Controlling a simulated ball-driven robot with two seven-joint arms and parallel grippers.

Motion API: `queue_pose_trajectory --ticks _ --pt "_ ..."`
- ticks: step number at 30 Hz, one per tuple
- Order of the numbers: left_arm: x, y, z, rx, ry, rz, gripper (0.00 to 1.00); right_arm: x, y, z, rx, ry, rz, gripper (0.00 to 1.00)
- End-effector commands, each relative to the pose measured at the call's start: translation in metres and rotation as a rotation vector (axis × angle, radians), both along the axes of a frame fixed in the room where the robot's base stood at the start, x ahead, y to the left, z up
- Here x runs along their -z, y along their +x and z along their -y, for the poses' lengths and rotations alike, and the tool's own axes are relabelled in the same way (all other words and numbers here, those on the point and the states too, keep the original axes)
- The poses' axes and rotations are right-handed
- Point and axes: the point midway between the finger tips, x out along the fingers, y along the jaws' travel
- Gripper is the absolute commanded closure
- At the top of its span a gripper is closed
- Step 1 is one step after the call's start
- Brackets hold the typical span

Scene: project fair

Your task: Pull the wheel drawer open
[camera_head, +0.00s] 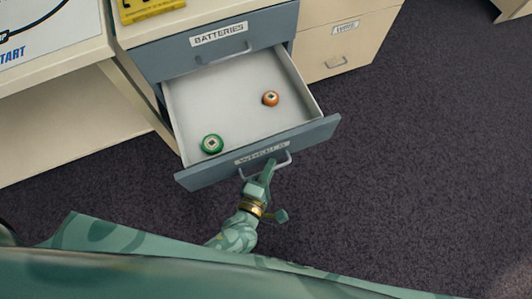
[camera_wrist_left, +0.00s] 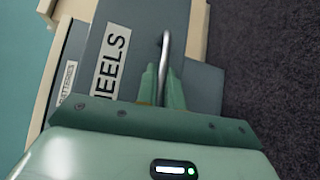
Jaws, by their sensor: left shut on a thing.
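The wheel drawer (camera_head: 310,134) stands pulled well out of the blue-grey cabinet, below the drawer labelled BATTERIES. Its pale inside shows, with a green wheel (camera_head: 212,144) near the front left and an orange wheel (camera_head: 270,98) farther back on the right. My left gripper (camera_head: 268,172) is at the drawer front, shut on the metal handle (camera_head: 284,164). In the left wrist view the fingers close around the handle (camera_wrist_left: 166,48), beside the label (camera_wrist_left: 112,58), whose letters "EELS" show clearly. My right gripper is not in view.
The closed BATTERIES drawer (camera_head: 215,50) is above. A beige cabinet (camera_head: 345,45) with a labelled drawer stands to the right. A yellow object (camera_head: 150,8) and a printed board (camera_head: 45,30) lie on top at left. Dark carpet (camera_head: 420,150) is clear at right.

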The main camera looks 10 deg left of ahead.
Motion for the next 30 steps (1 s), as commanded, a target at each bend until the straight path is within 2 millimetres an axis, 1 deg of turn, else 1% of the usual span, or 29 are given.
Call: queue_pose_trajectory --ticks 3,14,15,16,30 --pt "0.001 -0.0031 0.0012 0.001 0.002 -0.002 1.0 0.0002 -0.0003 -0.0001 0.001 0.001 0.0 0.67" --pt "0.0011 -0.0037 0.0015 0.001 0.002 -0.002 1.0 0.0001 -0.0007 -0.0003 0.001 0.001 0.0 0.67" --pt "0.0011 -0.0037 0.0015 0.0 0.001 -0.002 0.86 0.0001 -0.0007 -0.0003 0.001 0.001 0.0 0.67" --pt "0.0012 -0.0036 0.0015 0.0 0.001 -0.002 0.82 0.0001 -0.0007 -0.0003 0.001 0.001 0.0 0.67" --pt "-0.002 -0.0051 0.002 -0.001 0.0 0.0 0.82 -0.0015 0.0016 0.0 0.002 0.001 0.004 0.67"
